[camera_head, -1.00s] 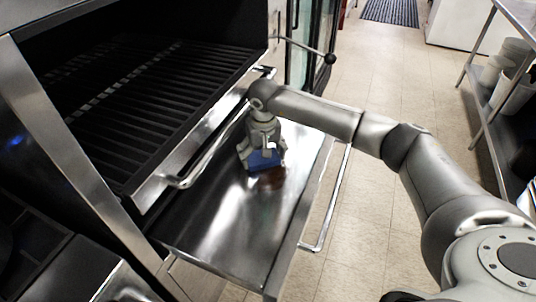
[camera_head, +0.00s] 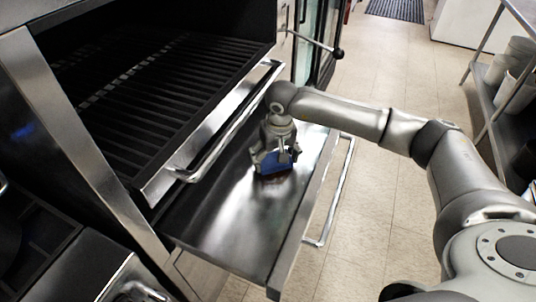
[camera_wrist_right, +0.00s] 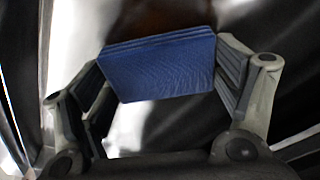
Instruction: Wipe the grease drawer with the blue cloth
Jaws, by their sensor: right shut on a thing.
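The grease drawer (camera_head: 225,225) is a shiny steel tray pulled out below the black grill. My right gripper (camera_head: 274,156) reaches down into its far part. It is shut on the folded blue cloth (camera_head: 274,164), which is low over the drawer floor; I cannot tell if it touches. In the right wrist view the cloth (camera_wrist_right: 165,65) sits between the two fingers (camera_wrist_right: 160,80). A dark brown patch (camera_wrist_right: 155,18) on the drawer floor shows just beyond the cloth there; in the head view it is mostly hidden by the cloth. My left gripper is not in view.
The grill (camera_head: 140,95) with its front bar handle (camera_head: 230,125) stands above and left of the drawer. The drawer's own handle (camera_head: 335,190) sticks out over the tiled floor. A steel shelf (camera_head: 490,95) with white containers is at the right. The floor between is clear.

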